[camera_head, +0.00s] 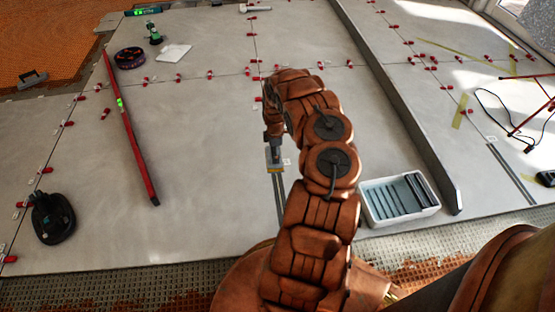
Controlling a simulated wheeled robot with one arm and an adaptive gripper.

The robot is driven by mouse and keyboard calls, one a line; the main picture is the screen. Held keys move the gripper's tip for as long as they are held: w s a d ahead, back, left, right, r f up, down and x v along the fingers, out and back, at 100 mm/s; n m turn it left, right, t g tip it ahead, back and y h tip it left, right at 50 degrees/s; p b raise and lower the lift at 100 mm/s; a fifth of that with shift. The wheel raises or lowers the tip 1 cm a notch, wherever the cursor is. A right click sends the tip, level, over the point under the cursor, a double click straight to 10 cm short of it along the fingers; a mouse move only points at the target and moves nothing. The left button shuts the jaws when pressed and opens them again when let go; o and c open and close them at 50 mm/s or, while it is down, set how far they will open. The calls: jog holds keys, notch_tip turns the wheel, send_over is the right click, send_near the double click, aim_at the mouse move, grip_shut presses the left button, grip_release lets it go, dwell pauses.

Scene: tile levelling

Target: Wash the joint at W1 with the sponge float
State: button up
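My arm reaches over the tiled floor, and my gripper (273,143) points down at its far end. It appears shut on the sponge float (275,158), a small grey plate with a yellowish lower edge; the fingers are too small to see clearly. The float is at the far end of a joint marked by dark grey bands (279,195), which runs toward me. I cannot tell whether it touches the floor. A small white tag (287,162) lies just right of the float; its lettering is unreadable. My arm hides part of the floor to the right.
A white wash tub (400,200) with grey slats stands right of my arm. A long grey bar (400,100) lies beyond it. A red level (130,130) and a black suction cup (52,217) lie left. Red levelling clips line other joints. Another dark-banded joint (510,172) is far right.

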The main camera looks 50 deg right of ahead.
jog(key=shift+s+d+f+b, duration=0.2)
jog(key=shift+d+f+b, duration=0.25)
jog(key=shift+f, duration=0.4)
notch_tip(320, 180, down, 7)
jog(key=b, duration=0.7)
jog(key=shift+r, duration=0.1)
jog(key=shift+r, duration=0.1)
